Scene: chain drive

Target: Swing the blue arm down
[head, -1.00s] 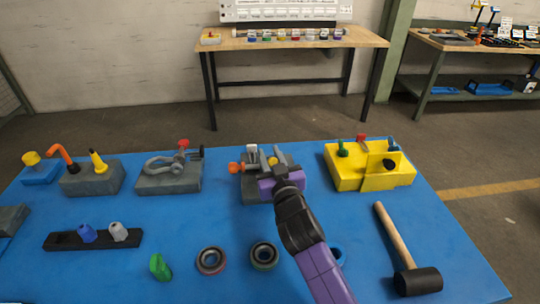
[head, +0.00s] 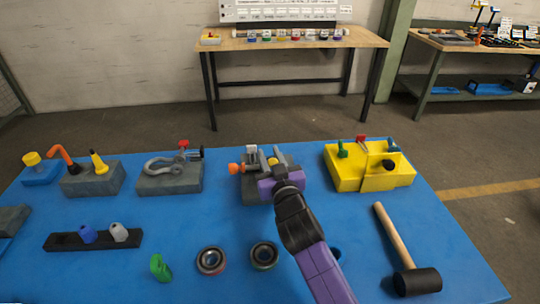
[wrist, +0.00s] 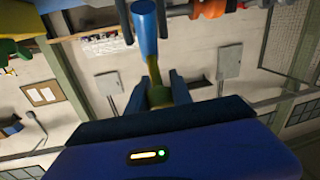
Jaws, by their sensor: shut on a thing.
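My gripper (head: 271,170) is over the grey block (head: 252,193) in the middle of the blue table in the head view. The block carries an orange knob (head: 234,168) and a pale grey cap (head: 252,150). In the wrist view a blue cylindrical arm (wrist: 147,30) runs up from an olive-yellow piece (wrist: 158,96) and lies in line between my fingers. My gripper is shut on the blue arm; the exact contact is hard to make out. In the head view my own gripper hides most of this place.
A yellow block (head: 345,178) with coloured knobs stands to the right, and a grey block with a shackle (head: 165,165) to the left. A mallet (head: 395,240) lies at the right. Two rings (head: 211,260) and a green piece (head: 160,267) lie in front.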

